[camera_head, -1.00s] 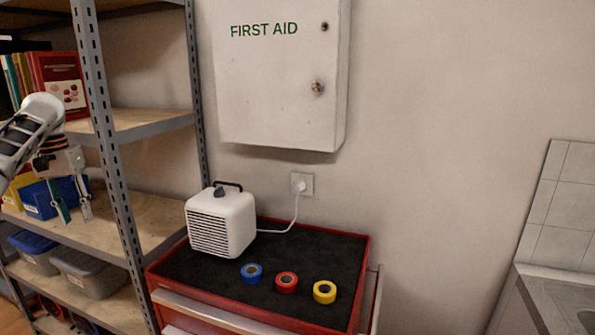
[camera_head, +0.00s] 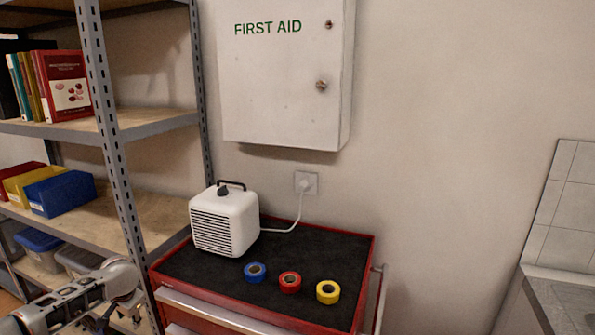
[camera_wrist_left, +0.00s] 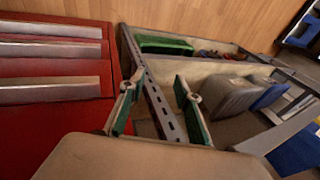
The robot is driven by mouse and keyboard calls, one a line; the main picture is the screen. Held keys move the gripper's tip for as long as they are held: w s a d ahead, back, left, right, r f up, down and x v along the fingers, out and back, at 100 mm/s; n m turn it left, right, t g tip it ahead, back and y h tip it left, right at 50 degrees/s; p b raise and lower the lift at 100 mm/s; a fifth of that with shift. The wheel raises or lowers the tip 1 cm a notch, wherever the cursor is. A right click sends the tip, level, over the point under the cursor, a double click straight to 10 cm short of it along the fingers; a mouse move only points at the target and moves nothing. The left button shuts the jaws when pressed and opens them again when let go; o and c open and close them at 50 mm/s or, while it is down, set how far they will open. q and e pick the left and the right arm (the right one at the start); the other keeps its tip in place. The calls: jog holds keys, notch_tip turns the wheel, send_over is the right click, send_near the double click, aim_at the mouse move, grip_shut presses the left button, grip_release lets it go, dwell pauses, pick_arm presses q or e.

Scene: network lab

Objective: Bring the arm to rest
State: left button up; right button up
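My left arm (camera_head: 85,292) comes in at the lower left of the head view, in front of the lower shelves. In the left wrist view my left gripper (camera_wrist_left: 156,90) is open, with its two green-padded fingers apart and nothing between them. In the head view the gripper is mostly hidden or cut off at the bottom edge. My right gripper shows in neither view.
A metal shelf rack (camera_head: 112,150) stands at the left. The red tool cart (camera_head: 190,307) carries a white heater (camera_head: 224,221) and blue (camera_head: 255,272), red (camera_head: 290,282) and yellow (camera_head: 328,291) tape rolls. In the wrist view, cart drawers (camera_wrist_left: 50,50) lie left of the fingers.

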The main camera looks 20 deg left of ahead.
pick_arm(q)
jog(key=s+d+f+m+t, duration=0.2)
jog(key=s+d+f+m, duration=0.15)
jog(key=f, duration=0.35)
jog(key=s+d+m+t+h, duration=0.55)
jog(key=s+d+m, duration=0.35)
jog(key=s+d, duration=0.8)
jog(key=d+f+n, duration=0.1)
jog(key=d+n, duration=0.3)
jog(key=d, duration=0.8)
jog(key=d+f+n, duration=0.2)
jog(key=d+n, duration=0.3)
jog(key=d, duration=0.8)
jog(key=shift+s+d+f+t+h, duration=0.25)
jog(key=shift+s+d+t+h, duration=0.1)
jog(key=shift+h, duration=0.1)
jog(key=shift+w+n, duration=0.1)
jog(key=shift+n, duration=0.15)
